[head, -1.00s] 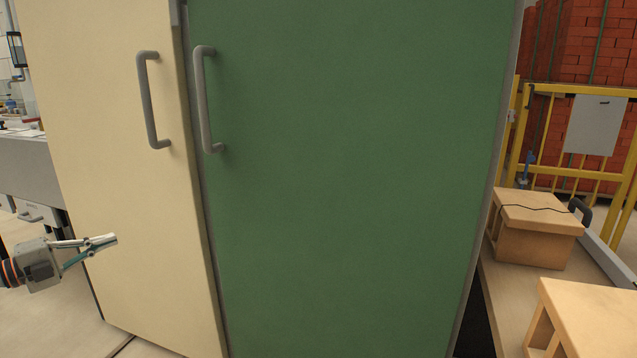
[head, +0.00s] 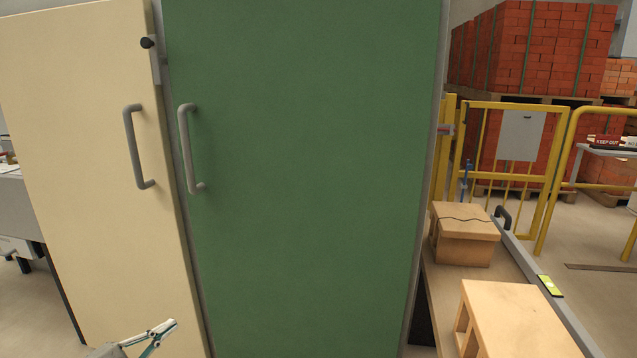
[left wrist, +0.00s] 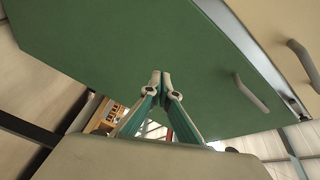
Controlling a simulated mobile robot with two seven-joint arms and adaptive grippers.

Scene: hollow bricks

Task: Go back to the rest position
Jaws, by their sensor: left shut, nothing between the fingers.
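My left gripper (head: 168,328) shows at the bottom left of the head view, in front of the lower part of the cream door. In the left wrist view its fingertips (left wrist: 161,76) are together, with nothing between them. The gripper is apart from both door handles. My right gripper is in neither view.
A cabinet has a cream door (head: 90,190) and a green door (head: 300,200), each with a grey handle. To the right, wooden hollow bricks (head: 466,237) stand on a bench. Behind are a yellow gate (head: 545,190) and red brick stacks (head: 540,50).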

